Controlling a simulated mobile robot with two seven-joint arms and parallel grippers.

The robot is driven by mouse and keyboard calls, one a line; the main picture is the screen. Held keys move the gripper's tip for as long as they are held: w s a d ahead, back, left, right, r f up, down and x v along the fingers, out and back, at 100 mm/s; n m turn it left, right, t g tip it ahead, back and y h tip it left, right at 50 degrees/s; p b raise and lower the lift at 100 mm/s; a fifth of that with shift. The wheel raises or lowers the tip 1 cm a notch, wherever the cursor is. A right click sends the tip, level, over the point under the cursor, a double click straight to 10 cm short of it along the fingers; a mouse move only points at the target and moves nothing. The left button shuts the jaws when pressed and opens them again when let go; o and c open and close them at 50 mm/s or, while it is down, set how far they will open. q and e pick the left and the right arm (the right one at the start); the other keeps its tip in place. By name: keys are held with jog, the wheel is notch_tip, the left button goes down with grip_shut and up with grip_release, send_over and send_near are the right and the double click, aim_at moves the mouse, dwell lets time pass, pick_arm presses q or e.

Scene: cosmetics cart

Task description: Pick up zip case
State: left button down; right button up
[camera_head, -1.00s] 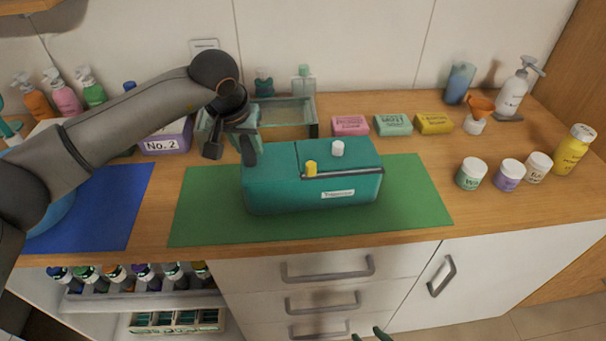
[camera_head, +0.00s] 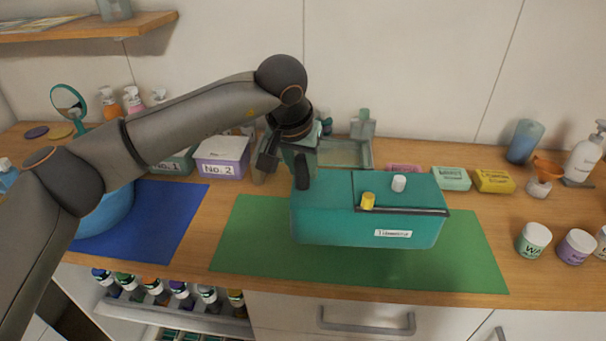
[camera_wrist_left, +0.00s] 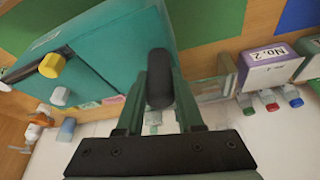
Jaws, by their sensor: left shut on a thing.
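The zip case (camera_head: 340,225) is a teal box with a white label on its front and a dark zip line along its top edge. It is over the green mat (camera_head: 250,260); I cannot tell whether it touches the mat. My left gripper (camera_head: 300,172) is at the left end of the case, shut on a black rounded part there. In the left wrist view my gripper (camera_wrist_left: 158,90) has its green fingers on either side of that black part, against the case (camera_wrist_left: 105,50). My right gripper is not in view.
Yellow (camera_head: 367,200) and white (camera_head: 399,183) knobs show on the case's top. A glass tray (camera_head: 345,153) and soap boxes (camera_head: 494,181) stand behind it. Jars (camera_head: 534,240) stand to the right. A blue mat (camera_head: 150,235) and a No. 2 box (camera_head: 222,158) are to the left.

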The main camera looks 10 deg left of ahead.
pick_arm(q)
jog(key=s+r, duration=0.1)
jog(key=r, duration=0.1)
jog(key=s+r+b, duration=0.1)
jog(key=s+r, duration=0.1)
jog(key=shift+s+d+r, duration=0.2)
jog(key=shift+s, duration=0.1)
jog(key=s+r+b, duration=0.1)
jog(key=s+r, duration=0.2)
jog(key=s, duration=0.5)
jog(key=shift+s+d+r+b, duration=0.35)
jog(key=shift+d+b, duration=0.05)
jog(key=shift+d, duration=0.05)
jog(key=shift+w+f, duration=0.1)
jog(key=shift+w+a+f+b, duration=0.25)
jog(key=shift+w+f+b, duration=0.05)
jog(key=shift+w+f, duration=1.9)
jog(key=shift+w+a+f+b, duration=0.2)
jog(key=shift+w+f+b, duration=0.05)
jog(key=shift+w+f, duration=1.9)
jog(key=shift+w+a+f+b, duration=0.3)
jog(key=shift+w+f, duration=1.5)
jog(key=shift+w, duration=0.7)
jog(key=shift+f, duration=0.25)
